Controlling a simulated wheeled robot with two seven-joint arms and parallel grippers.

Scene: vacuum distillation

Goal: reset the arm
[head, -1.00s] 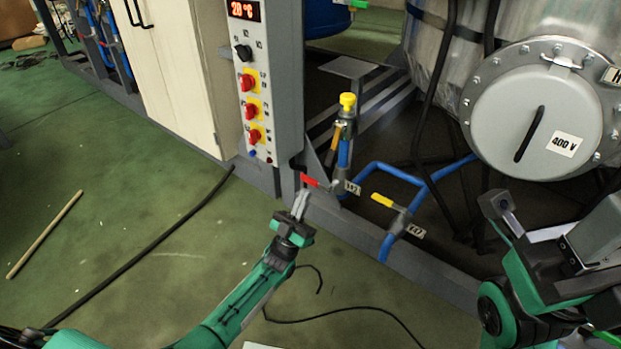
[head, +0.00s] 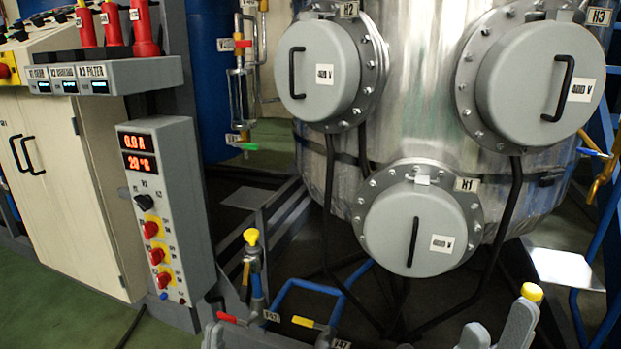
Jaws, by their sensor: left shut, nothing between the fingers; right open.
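My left gripper (head: 212,336) shows only as a grey fingertip at the bottom edge, just below and left of the red valve handle (head: 228,317). It is shut and empty; the handle is apart from it or just behind it, I cannot tell which. My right gripper (head: 497,332) shows at the bottom right as two grey fingers spread apart, open with nothing between them. A yellow cap (head: 532,292) shows right beside its right finger; whether they touch is unclear. The rest of both arms is out of view below.
A grey control box (head: 160,225) with red knobs reads 0.0 A and 20 °C. Behind stands a large steel vessel (head: 430,120) with round grey covers. Blue pipes, a yellow valve handle (head: 309,322) and a yellow-topped valve (head: 251,237) are low in the middle. Green floor (head: 60,285) lies left.

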